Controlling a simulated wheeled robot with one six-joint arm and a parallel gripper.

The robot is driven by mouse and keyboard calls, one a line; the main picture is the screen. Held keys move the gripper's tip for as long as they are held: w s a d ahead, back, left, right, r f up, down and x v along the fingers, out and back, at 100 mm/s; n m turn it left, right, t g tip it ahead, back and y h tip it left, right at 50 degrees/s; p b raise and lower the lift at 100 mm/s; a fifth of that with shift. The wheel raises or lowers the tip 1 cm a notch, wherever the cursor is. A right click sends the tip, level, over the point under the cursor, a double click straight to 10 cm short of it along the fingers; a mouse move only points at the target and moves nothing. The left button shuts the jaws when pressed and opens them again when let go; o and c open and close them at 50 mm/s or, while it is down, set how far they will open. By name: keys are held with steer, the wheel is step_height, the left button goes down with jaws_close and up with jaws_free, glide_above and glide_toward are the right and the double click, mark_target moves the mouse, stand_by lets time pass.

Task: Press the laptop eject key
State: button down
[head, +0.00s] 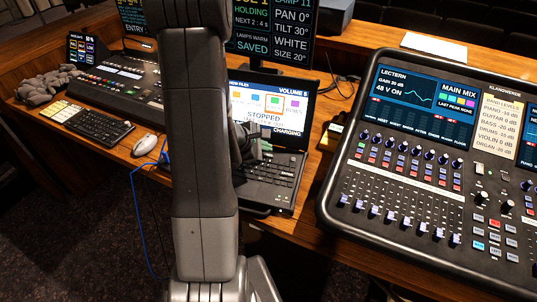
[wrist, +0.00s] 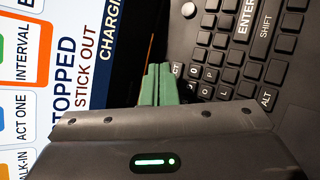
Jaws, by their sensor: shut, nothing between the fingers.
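The laptop (head: 278,182) stands open on the desk, its lit screen (head: 292,104) reading STOPPED and CHARGING. My gripper (wrist: 160,72) is shut and empty, its green fingertips together at the keyboard edge nearest the screen. In the wrist view a key ending in "CT" (wrist: 177,68) shows just beside the fingertips; the rest of its label is hidden by them, and it may be the eject key. I cannot tell whether the fingertips touch it. In the head view my gripper (head: 266,145) is over the back of the keyboard, partly hidden by my arm.
A large mixing console (head: 400,225) stands right of the laptop. A white mouse (head: 146,144), a small keyboard (head: 98,124) and a lighting desk (head: 120,80) are to the left. In the wrist view the ENTER key (wrist: 245,20), SHIFT and ALT keys lie to the right of the fingers.

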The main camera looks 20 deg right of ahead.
steer(key=shift+r+p, duration=1.5)
steer(key=shift+r, duration=1)
